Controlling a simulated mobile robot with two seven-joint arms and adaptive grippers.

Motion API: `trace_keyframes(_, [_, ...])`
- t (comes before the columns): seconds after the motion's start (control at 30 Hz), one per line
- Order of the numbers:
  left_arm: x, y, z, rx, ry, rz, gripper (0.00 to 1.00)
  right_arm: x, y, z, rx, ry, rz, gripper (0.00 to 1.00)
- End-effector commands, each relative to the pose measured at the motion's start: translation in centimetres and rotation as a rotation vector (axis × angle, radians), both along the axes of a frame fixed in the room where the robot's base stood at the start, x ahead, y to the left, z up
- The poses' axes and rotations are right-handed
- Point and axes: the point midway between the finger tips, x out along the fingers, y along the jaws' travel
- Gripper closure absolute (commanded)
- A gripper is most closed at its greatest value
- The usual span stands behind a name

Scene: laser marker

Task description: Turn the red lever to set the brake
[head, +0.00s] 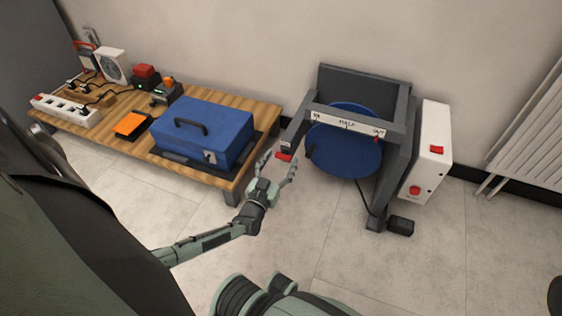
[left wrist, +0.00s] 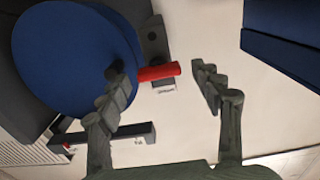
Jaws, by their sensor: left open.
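The red lever (head: 284,156) sticks out at the left side of the grey machine frame (head: 400,125), beside a blue disc (head: 345,140). In the left wrist view the red lever (left wrist: 158,72) lies across the gap ahead of the fingers, with the blue disc (left wrist: 70,55) to its left. My left gripper (head: 277,166) is open and empty, just below the lever in the head view. In the left wrist view its two fingers (left wrist: 165,92) stand apart, and I cannot tell whether either touches the lever. My right gripper is not in view.
A low wooden table (head: 190,97) stands at the left with a blue toolbox (head: 203,130), an orange-topped box (head: 131,124) and a power strip (head: 66,110). A white control box (head: 428,150) with red buttons is on the machine's right.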

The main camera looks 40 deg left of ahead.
Motion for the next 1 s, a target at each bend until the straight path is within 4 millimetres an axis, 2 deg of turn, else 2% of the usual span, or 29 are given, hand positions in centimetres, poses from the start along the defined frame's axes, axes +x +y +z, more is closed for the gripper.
trace_keyframes(0.1, [0.60,0.15,-0.02,0.000,0.000,0.000,0.34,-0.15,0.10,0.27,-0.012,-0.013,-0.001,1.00])
trace_keyframes(0.37, [0.69,0.15,0.06,0.000,0.000,0.000,0.36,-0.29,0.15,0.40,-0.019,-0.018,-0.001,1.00])
trace_keyframes(0.77, [0.68,0.14,0.05,0.000,0.000,0.000,0.84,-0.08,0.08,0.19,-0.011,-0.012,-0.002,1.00])
trace_keyframes(1.0, [0.68,0.11,0.13,0.022,0.004,0.000,0.84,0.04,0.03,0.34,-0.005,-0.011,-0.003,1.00])
